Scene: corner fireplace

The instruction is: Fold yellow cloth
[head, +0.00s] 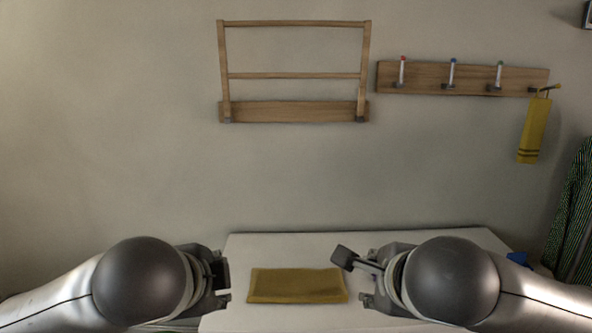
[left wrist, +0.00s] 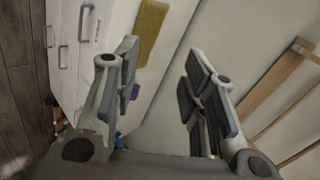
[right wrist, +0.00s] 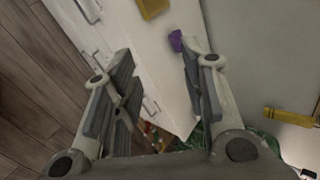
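A yellow cloth (head: 297,286) lies flat on the white table top (head: 400,240), a rectangle with its long side running left to right. It also shows in the left wrist view (left wrist: 151,30) and, cut by the top edge, in the right wrist view (right wrist: 152,8). My left gripper (head: 222,282) is left of the cloth, open and empty. In the left wrist view its fingers (left wrist: 162,58) are spread wide. My right gripper (head: 354,277) is right of the cloth, open and empty, its fingers (right wrist: 157,62) spread apart. Neither appears to touch the cloth.
A second yellow cloth (head: 534,130) hangs from the wooden hook rail (head: 462,78). A wooden rack (head: 294,111) is on the wall. A purple object (right wrist: 175,40) lies near the table's edge. A striped green garment (head: 575,220) hangs at the right. The table top behind the cloth is clear.

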